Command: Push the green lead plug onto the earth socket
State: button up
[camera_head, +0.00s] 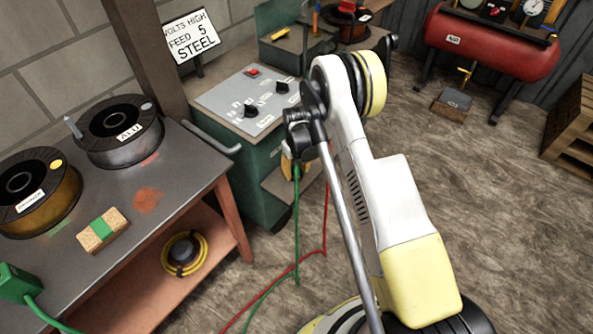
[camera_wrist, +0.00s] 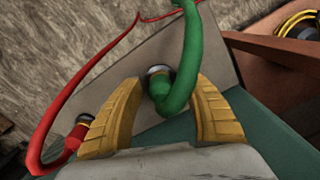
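In the wrist view the green lead plug (camera_wrist: 162,96) is between the two yellow fingers of my gripper (camera_wrist: 168,82). The fingers are open, with a gap visible on both sides of the plug. A metal-ringed socket (camera_wrist: 157,70) shows right by the plug, partly covered by it. I cannot tell how deep the plug sits. The green lead bends away upward. In the head view my gripper (camera_head: 288,166) is low at the front of the green welder (camera_head: 240,160), mostly hidden by my arm, with the green lead (camera_head: 297,200) hanging below.
A red plug (camera_wrist: 75,138) with its red lead sits at a second socket, just left of my left finger. A bench (camera_head: 190,175) with wire spools and a green clamp (camera_head: 20,284) stands left in the head view. Red and green leads trail over the floor.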

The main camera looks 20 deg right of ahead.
jog(key=shift+r, duration=0.1)
notch_tip(320, 180, up, 12)
jog(key=shift+f, duration=0.1)
dwell(0.4)
dwell(0.5)
jog(key=s+r+t, duration=0.1)
jog(key=s+r, duration=0.2)
jog(key=r, duration=0.4)
jog(key=s+r+m+t, duration=0.1)
jog(key=s+r, duration=0.3)
jog(key=r, duration=0.4)
jog(key=s+r+t, duration=0.1)
jog(key=s+r, duration=0.2)
jog(key=r, duration=0.4)
jog(key=s+r+t, duration=0.2)
jog(key=s, duration=0.7)
jog(key=s+r+m+t, duration=0.1)
jog(key=s+r+t, duration=0.1)
jog(key=s, duration=0.8)
jog(key=shift+r+m, duration=0.3)
jog(key=shift+r, duration=0.25)
